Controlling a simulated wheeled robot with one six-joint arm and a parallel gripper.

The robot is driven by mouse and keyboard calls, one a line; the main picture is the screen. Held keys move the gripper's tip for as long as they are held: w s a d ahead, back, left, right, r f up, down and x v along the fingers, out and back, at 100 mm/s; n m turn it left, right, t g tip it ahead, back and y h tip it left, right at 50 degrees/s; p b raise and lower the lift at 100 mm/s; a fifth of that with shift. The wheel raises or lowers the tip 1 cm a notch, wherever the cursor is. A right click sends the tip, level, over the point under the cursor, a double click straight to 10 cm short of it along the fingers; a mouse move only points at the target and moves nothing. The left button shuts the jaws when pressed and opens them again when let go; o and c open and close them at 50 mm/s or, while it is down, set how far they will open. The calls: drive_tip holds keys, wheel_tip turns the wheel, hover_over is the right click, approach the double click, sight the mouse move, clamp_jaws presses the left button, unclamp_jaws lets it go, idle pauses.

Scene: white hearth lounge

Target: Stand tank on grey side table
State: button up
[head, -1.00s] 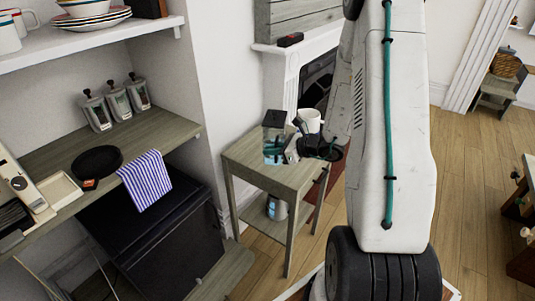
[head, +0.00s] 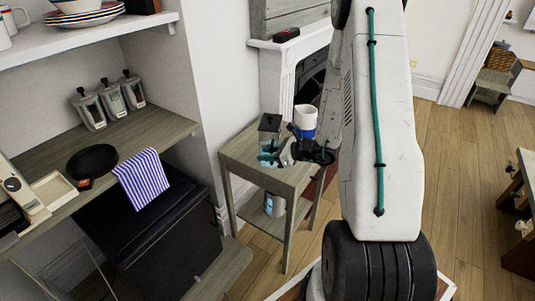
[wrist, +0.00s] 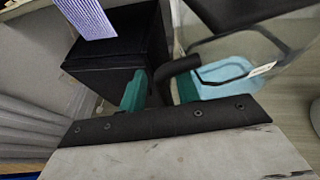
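The tank (head: 269,128), a clear container with a dark lid and light blue lower part, is upright at the grey side table's (head: 238,155) top and appears to stand on it. My gripper (head: 287,151) is at the tank's right side in the head view and covers part of it. In the wrist view, the tank's clear wall and light blue part (wrist: 222,72) lie at the right. Its black handle (wrist: 181,66) reaches between my gripper's two teal fingertips (wrist: 163,92). The fingertips are apart, with space beside the handle. The tank's base is partly hidden.
A metal container (head: 275,205) sits on the table's lower shelf. A black cabinet (head: 150,235) and a wooden counter (head: 130,135) are at the left. Open floor lies to the right.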

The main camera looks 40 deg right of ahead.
drive_tip(key=r+v, duration=0.1)
drive_tip(key=v, duration=1.1)
drive_tip(key=s+a+r+n+g+y, duration=0.15)
drive_tip(key=a+r+n+g, duration=0.25)
drive_tip(key=a+r+n, duration=0.5)
drive_tip(key=s+a+r+n+g+y, duration=0.1)
drive_tip(key=s+a+r+n+g, duration=0.35)
drive_tip(key=a, duration=0.65)
drive_tip(key=s+a+r+n+g+h, duration=0.1)
drive_tip(key=s+r+n+h, duration=0.3)
drive_tip(key=s+n, duration=0.3)
drive_tip(key=s+a+r+n+h, duration=0.2)
drive_tip(key=s+r+n+h, duration=0.3)
drive_tip(key=s+n, duration=0.2)
drive_tip(key=shift+s+n+g, duration=0.25)
drive_tip(key=shift+n+g, duration=0.1)
drive_tip(key=shift+n, duration=0.7)
drive_tip(key=shift+h, duration=0.25)
